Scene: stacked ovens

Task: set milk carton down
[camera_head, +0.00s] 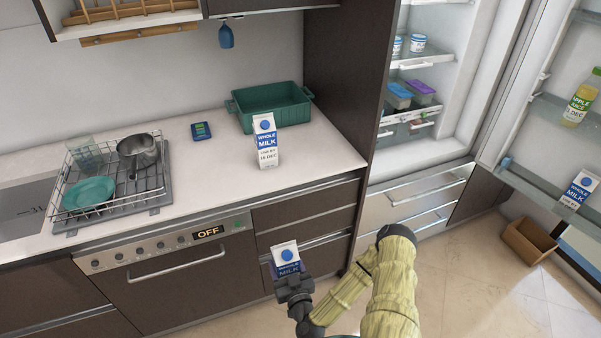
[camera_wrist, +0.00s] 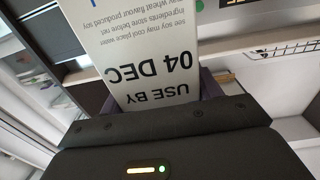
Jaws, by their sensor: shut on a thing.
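My gripper (camera_head: 293,287) is shut on a milk carton (camera_head: 286,258), white with a blue cap and blue label. It holds the carton in front of the drawers, lower than the counter top and apart from it. In the wrist view the held carton (camera_wrist: 138,50) shows "USE BY 04 DEC", upside down, between the fingers (camera_wrist: 140,103). A second milk carton (camera_head: 266,143) stands upright on the counter (camera_head: 225,170) in front of the green bin. A third milk carton (camera_head: 580,190) is on the fridge door shelf at the right.
A green bin (camera_head: 272,108) stands at the back of the counter. A dish rack (camera_head: 115,185) with a plate, glass and pot is at the left. The counter between rack and carton is mostly clear. The fridge (camera_head: 420,110) stands open; a cardboard box (camera_head: 528,243) lies on the floor.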

